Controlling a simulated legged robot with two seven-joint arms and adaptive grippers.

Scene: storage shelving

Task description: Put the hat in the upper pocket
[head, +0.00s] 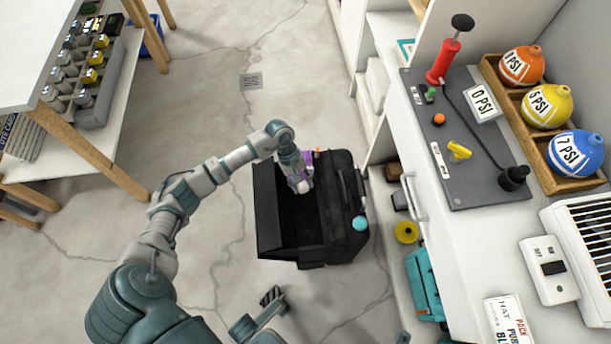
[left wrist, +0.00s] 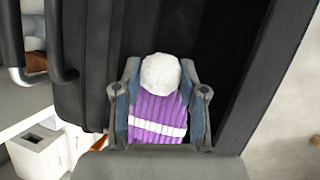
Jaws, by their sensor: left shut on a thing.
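The hat (left wrist: 158,106) is purple and ribbed, with a white stripe and a white pompom. My left gripper (left wrist: 160,95) is shut on it, one finger at each side, in the left wrist view. In the head view my left gripper (head: 303,182) is over the black suitcase (head: 345,222), near its far end, with a bit of purple hat (head: 307,157) showing beside it. The suitcase lies on the floor with a dark open compartment (head: 296,218) on its left side. I cannot tell whether the hat touches the suitcase.
A white counter stands on the right with a pump board (head: 465,145), coloured balls in a wooden tray (head: 552,160) and a printed card (head: 508,320). A teal bag (head: 424,285) and yellow roll (head: 406,232) are below it.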

